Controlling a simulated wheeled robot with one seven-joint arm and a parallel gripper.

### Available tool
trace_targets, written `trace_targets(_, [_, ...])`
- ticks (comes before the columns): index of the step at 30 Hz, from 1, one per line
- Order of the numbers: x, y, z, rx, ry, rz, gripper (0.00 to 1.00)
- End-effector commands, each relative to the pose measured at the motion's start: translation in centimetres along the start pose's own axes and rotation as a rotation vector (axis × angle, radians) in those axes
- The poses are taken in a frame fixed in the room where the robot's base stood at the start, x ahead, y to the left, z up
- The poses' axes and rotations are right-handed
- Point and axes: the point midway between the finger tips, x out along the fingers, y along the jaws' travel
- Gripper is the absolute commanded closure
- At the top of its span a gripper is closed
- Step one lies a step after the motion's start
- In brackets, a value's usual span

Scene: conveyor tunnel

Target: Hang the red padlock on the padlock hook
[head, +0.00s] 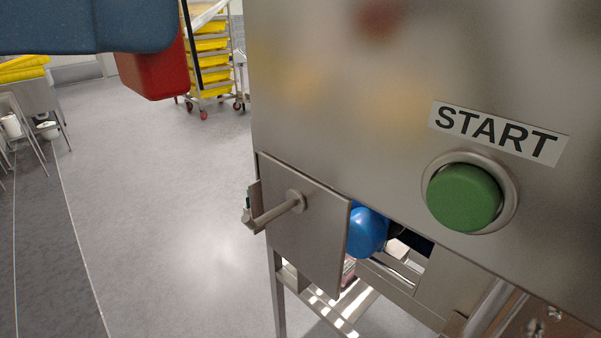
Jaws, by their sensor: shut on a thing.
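The red padlock (153,76) shows at the upper left, close to the camera, with only its lower body in sight. My gripper (140,28), a dark blue shape at the top left edge, covers the upper part of the padlock and is shut on it. The fingertips and the shackle are hidden or out of frame. The padlock hook (275,211) is a grey metal peg with a round base, on a flat plate below the machine's panel. The hook is bare. The padlock is up and to the left of it, apart from it.
A steel panel (330,95) with a green START button (464,197) fills the right side. A blue rounded object (367,231) shows behind the hook's plate. A rack of yellow trays (208,62) stands at the back. The grey floor (165,210) left of the hook is clear.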

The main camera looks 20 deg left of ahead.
Motion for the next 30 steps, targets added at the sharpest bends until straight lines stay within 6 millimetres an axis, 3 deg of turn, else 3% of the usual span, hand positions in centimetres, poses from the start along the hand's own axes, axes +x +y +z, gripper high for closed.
trace_targets(5, [0.0,0.0,0.2,-0.001,0.001,0.0,1.0])
trace_targets(8, [-0.1,-0.2,1.4,-0.003,0.003,-0.002,1.0])
trace_targets(21, [-0.4,-0.4,15.5,-0.003,0.003,-0.001,1.0])
trace_targets(25, [-0.3,-0.1,17.6,0.0,0.001,0.002,1.0])
trace_targets(30, [0.1,0.0,18.1,0.001,0.001,0.005,1.0])
